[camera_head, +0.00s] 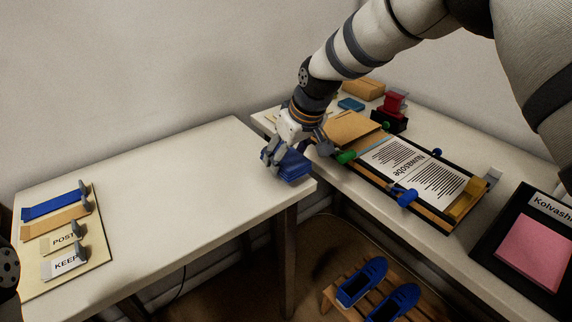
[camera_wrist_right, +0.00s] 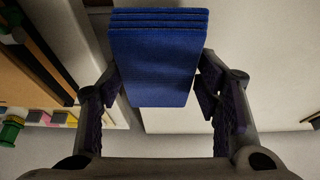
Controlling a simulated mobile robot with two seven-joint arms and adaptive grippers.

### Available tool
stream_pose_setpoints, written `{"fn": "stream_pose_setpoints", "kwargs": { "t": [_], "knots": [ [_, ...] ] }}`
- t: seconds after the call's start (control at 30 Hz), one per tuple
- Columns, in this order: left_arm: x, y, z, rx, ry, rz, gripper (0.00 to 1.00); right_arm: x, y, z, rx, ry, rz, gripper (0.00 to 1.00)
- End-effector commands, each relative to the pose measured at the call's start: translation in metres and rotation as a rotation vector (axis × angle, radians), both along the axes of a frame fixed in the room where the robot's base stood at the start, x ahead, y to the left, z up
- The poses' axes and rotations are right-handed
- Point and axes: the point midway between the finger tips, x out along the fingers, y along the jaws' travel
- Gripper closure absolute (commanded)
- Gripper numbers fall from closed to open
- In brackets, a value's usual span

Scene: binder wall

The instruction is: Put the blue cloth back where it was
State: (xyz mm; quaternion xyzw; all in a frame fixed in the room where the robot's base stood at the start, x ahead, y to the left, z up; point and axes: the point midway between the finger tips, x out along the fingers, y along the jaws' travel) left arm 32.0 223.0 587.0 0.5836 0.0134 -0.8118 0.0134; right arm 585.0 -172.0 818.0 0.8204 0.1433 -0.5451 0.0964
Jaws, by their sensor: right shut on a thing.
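The blue cloth (camera_head: 293,166) is a folded, layered stack at the right end of the left white table (camera_head: 150,190). My right gripper (camera_head: 275,155) comes down over it from above and is shut on it. In the right wrist view the cloth (camera_wrist_right: 155,60) fills the space between the two fingers of the right gripper (camera_wrist_right: 160,88), with its folded edges at the top. I cannot tell whether the cloth touches the tabletop. My left gripper is not seen.
A board (camera_head: 75,250) with labelled, clipped strips lies on the left table. The right table holds a clipboard tray with a printed sheet (camera_head: 413,168), a red stamp (camera_head: 391,103) and a pink note pad (camera_head: 535,250). Blue shoes (camera_head: 362,282) stand below. The left table's middle is clear.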

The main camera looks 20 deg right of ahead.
Motion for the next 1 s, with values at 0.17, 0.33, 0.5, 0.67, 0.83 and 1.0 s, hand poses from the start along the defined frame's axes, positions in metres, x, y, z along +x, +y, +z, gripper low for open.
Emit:
{"fn": "stream_pose_setpoints", "kwargs": {
  "t": [0.17,0.33,0.5,0.67,0.83,1.0],
  "knots": [
    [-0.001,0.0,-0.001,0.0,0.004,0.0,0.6,-0.002,0.0,-0.023,-0.001,0.003,0.001,0.69],
    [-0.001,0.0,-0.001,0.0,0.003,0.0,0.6,-0.002,0.001,-0.022,-0.001,0.003,0.001,0.69],
    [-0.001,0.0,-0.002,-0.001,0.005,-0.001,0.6,-0.002,0.001,-0.026,-0.001,0.004,0.001,0.33],
    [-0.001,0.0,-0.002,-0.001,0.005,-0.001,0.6,-0.002,0.001,-0.026,-0.001,0.004,0.001,0.22],
    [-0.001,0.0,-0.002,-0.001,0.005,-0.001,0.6,-0.002,0.001,-0.026,-0.001,0.003,0.001,0.22],
    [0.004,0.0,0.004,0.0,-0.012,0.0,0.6,-0.007,-0.002,-0.002,0.0,-0.004,0.001,0.22]
  ]
}}
